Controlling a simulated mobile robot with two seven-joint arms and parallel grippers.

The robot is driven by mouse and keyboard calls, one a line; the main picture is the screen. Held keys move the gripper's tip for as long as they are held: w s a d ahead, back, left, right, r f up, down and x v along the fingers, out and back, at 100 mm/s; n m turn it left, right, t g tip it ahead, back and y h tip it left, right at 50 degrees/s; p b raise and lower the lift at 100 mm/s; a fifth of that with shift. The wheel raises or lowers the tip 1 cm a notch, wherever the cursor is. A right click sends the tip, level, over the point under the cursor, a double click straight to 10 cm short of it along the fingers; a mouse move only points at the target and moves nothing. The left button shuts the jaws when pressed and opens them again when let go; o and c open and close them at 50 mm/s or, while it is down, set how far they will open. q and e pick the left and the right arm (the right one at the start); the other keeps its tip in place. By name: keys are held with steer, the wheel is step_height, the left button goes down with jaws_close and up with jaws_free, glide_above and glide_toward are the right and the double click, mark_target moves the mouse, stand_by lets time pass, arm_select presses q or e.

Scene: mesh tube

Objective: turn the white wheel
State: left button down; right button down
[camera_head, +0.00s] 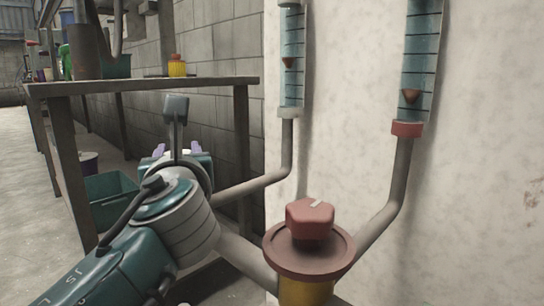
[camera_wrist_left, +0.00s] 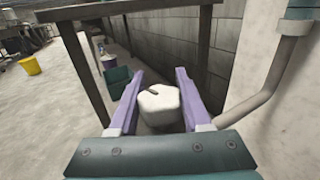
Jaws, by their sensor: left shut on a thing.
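The white wheel (camera_wrist_left: 160,104) is a faceted knob with a dark mark on its top. It shows in the left wrist view between the two purple fingers of my left gripper (camera_wrist_left: 160,74), which is shut on it. In the head view my left gripper (camera_head: 177,149) is partly covered by its own wrist, at the lower end of the left pipe (camera_head: 252,187). The white wheel is hidden there behind the wrist. My right gripper is in neither view.
A red wheel (camera_head: 310,218) on a brown round flange stands right of my left arm. Two blue mesh tubes (camera_head: 293,45) (camera_head: 420,55) run up the pale wall (camera_head: 490,180). A table (camera_head: 150,83) with a yellow pot (camera_head: 177,68) stands at left, a green bin (camera_head: 110,195) below it.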

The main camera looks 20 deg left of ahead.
arm_select(q)
steer(key=shift+s+a+n+g+y+b, duration=0.15)
steer(key=shift+n+g+y+b, duration=0.1)
steer(key=shift+n+g+y, duration=0.55)
steer(key=shift+s+a+n+g+y+b, duration=0.1)
steer(key=shift+n+g+y+b, duration=0.15)
steer(key=shift+n+g+y, duration=0.55)
steer(key=shift+g, duration=0.4)
steer(key=shift+c, duration=1.8)
jaws_free()
steer(key=shift+a, duration=0.1)
steer(key=shift+r, duration=0.1)
step_height(320, 180, up, 20)
steer(key=p, duration=1.1)
steer(key=shift+p, duration=0.35)
